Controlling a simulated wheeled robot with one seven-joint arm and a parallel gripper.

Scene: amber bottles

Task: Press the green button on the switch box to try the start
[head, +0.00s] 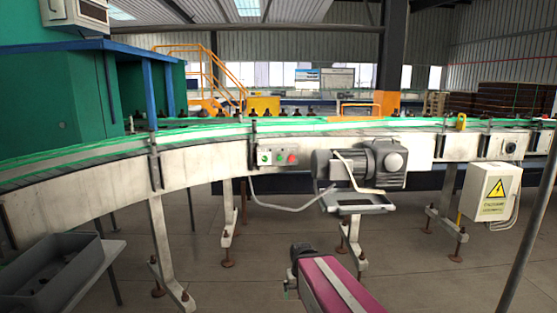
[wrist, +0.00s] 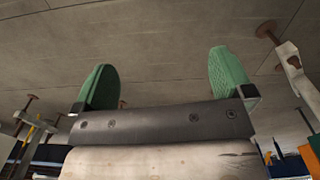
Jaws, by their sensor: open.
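The switch box (head: 278,155) is a small pale box on the side of the conveyor, left of the grey motor. Its green button (head: 264,157) is on the left and a red button (head: 292,158) is on the right. In the wrist view my gripper (wrist: 163,80) is open, with two green pads wide apart and nothing between them. Concrete floor is behind the pads. The switch box does not show in the wrist view. In the head view my magenta arm is low in front of the conveyor, well below the box; the pads cannot be made out clearly there.
The grey motor (head: 360,165) juts from the conveyor (head: 205,172), with a bracket tray (head: 357,203) below it. A grey bin (head: 48,270) stands at lower left. A warning-labelled box (head: 491,192) and a thin pole (head: 531,235) are at right. Conveyor legs stand on open floor.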

